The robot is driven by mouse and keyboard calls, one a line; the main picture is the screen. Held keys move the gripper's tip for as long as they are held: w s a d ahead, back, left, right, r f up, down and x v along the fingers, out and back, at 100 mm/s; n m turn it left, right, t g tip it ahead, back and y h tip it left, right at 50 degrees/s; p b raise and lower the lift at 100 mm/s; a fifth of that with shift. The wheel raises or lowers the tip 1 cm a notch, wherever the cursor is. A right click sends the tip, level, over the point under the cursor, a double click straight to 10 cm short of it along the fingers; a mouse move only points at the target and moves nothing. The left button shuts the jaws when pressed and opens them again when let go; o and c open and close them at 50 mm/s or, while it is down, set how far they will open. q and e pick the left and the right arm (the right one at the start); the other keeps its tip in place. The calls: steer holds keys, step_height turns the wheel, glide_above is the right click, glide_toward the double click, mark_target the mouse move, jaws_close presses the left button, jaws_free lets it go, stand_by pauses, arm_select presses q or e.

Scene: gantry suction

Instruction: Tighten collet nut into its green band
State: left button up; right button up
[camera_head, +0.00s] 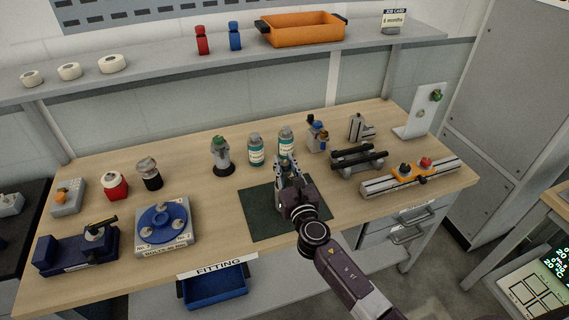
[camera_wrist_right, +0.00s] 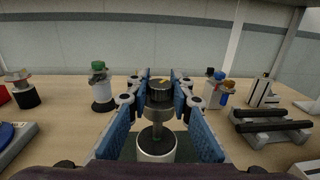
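A dark knurled collet nut (camera_wrist_right: 160,92) with a small yellow mark on top sits on a metal stem. The stem rises upright from a pale cylindrical base (camera_wrist_right: 156,146) in the right wrist view. My right gripper (camera_wrist_right: 160,95) has its blue pads on both sides of the nut, with no clear gap showing. In the head view my right gripper (camera_head: 287,168) is above the dark green mat (camera_head: 259,217), and it hides most of the nut and base. No green band on the nut can be made out. My left gripper is not in view.
Two labelled bottles (camera_head: 256,150) and a green-topped fixture (camera_head: 221,156) stand behind the mat. A blue round fixture (camera_head: 160,222) is left. Black rails (camera_head: 359,159) and an orange-clamped bar (camera_head: 409,177) are right. The mat's front left is clear.

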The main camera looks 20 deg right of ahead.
jaws_close()
steer(key=shift+a+f+m+g+h+b, duration=0.15)
steer(key=shift+m+h+b, duration=0.3)
steer(key=shift+m+h, duration=0.5)
steer(key=shift+d+m+g+h+b, duration=0.1)
steer(key=shift+m+g+h+b, duration=0.3)
steer(key=shift+h, duration=0.95)
steer(key=shift+m+g+h+b, duration=0.25)
steer(key=shift+m+h+b, duration=0.4)
steer(key=shift+m+h, duration=0.3)
steer(key=shift+m+g+h, duration=0.3)
steer(key=shift+h, duration=0.35)
steer(key=shift+r, duration=0.2)
steer(key=o, duration=0.9)
jaws_free()
steer(key=shift+c, duration=0.2)
steer(key=v, duration=1.2)
